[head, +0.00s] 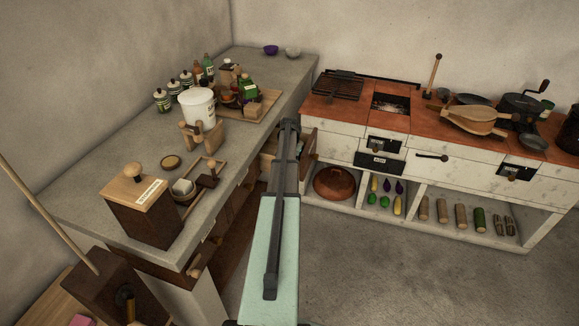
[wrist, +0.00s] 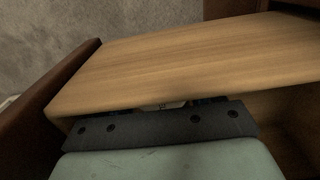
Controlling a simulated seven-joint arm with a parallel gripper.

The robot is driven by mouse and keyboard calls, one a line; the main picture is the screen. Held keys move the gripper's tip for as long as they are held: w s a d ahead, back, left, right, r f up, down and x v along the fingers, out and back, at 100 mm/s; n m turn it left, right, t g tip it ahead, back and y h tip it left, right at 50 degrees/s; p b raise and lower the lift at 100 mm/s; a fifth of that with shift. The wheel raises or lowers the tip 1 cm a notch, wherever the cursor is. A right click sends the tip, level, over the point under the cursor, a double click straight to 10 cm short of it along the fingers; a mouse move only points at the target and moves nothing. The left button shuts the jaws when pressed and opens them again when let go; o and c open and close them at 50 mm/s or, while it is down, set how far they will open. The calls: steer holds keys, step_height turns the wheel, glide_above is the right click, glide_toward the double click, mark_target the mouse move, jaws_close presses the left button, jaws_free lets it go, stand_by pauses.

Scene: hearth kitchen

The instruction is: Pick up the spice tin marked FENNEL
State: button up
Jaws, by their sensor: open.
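My gripper (wrist: 158,122) shows in the wrist view as a dark bar with bolts, close over a light wooden surface (wrist: 190,62). Its fingers are mostly hidden, and it is open. A small pale patch with a dark mark (wrist: 165,105) shows just beyond the bar; I cannot tell what it belongs to. In the head view my arm reaches to an open drawer (head: 270,143) by the counter's far end and hides part of it. I cannot read FENNEL on anything. Several lidded, labelled jars (head: 161,100) stand on the counter, their labels too small to read.
The grey counter (head: 120,195) runs along the left, with a white crock (head: 197,104), a wooden tray (head: 262,106) and a lidded wooden box (head: 142,205). The stove (head: 345,105) stands at the back right. The floor (head: 370,260) on the right is clear.

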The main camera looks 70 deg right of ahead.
steer(key=shift+c, duration=0.4)
steer(key=c, duration=0.8)
steer(key=shift+o, duration=0.2)
steer(key=shift+r, duration=0.1)
